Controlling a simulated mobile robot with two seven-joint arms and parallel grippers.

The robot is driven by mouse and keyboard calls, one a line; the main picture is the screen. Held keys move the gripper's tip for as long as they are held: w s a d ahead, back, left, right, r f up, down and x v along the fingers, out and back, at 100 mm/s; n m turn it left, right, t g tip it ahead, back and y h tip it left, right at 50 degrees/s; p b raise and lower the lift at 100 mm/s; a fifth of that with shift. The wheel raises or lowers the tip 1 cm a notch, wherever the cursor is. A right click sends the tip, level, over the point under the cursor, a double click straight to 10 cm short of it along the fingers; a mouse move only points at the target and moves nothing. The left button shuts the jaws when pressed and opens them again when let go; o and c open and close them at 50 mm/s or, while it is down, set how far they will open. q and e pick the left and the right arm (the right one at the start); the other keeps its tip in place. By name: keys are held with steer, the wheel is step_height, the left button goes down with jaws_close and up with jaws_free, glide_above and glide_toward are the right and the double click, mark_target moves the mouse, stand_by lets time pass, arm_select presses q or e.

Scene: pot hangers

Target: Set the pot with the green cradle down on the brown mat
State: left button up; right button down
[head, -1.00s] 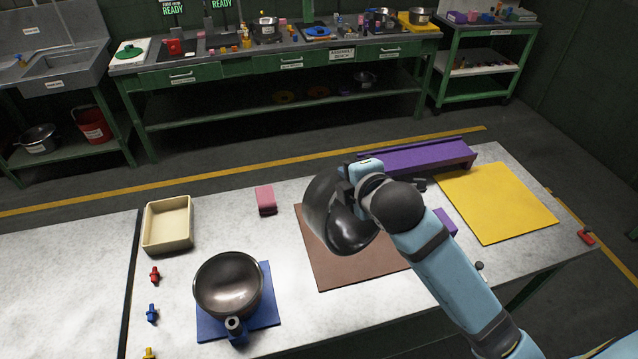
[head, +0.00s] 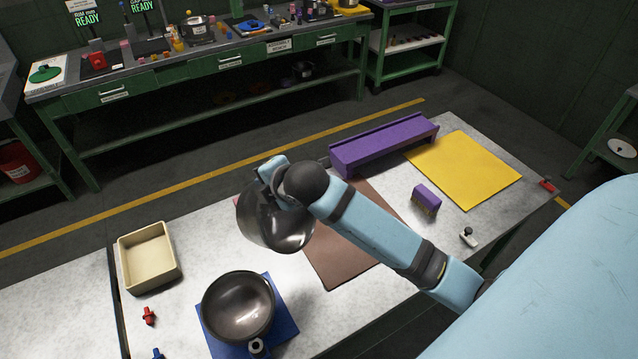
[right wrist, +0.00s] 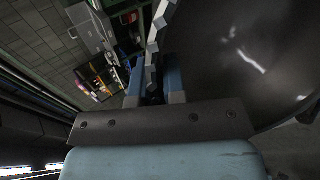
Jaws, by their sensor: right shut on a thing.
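A dark round pot (head: 270,222) hangs tilted from my right gripper (head: 272,180), above the back left edge of the brown mat (head: 350,262). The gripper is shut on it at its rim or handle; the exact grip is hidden. In the right wrist view the pot's shiny dark side (right wrist: 240,60) fills the right, beside the fingers (right wrist: 153,88). No green cradle can be made out on it. The brown mat is bare where I see it, partly covered by my right arm and the pot. My left gripper is not in view.
A second dark pot (head: 238,305) sits on a blue mat (head: 285,325). A cream tray (head: 148,262) stands left. A pink block is mostly hidden behind the held pot.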

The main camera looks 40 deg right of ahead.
steer(key=w+f, duration=0.1)
steer(key=f+n+g, duration=0.1)
steer(key=f, duration=0.1)
steer(key=w+f+g, duration=0.1)
steer(key=f, duration=0.1)
steer(key=shift+w+d+n, duration=0.3)
steer(key=shift+w+d, duration=0.05)
steer(key=d+f+g, duration=0.1)
steer(key=f, duration=0.1)
steer(key=w+d+f+n+g, duration=0.1)
steer(key=f, duration=0.1)
steer(key=w+d+f+n+g+h, duration=0.1)
steer(key=d+f, duration=0.1)
steer(key=shift+w+f, duration=0.1)
steer(key=shift+f, duration=0.15)
steer(key=w+d+f+n+g+h, duration=0.1)
steer(key=d+f+g+h, duration=0.1)
steer(key=d, duration=0.5)
steer(key=w+d+f+n+g+h, duration=0.1)
steer(key=d+f+g, duration=0.1)
steer(key=d+f, duration=0.3)
steer(key=d, duration=0.3)
steer(key=shift+g+h, duration=0.3)
steer(key=shift+h, duration=0.1)
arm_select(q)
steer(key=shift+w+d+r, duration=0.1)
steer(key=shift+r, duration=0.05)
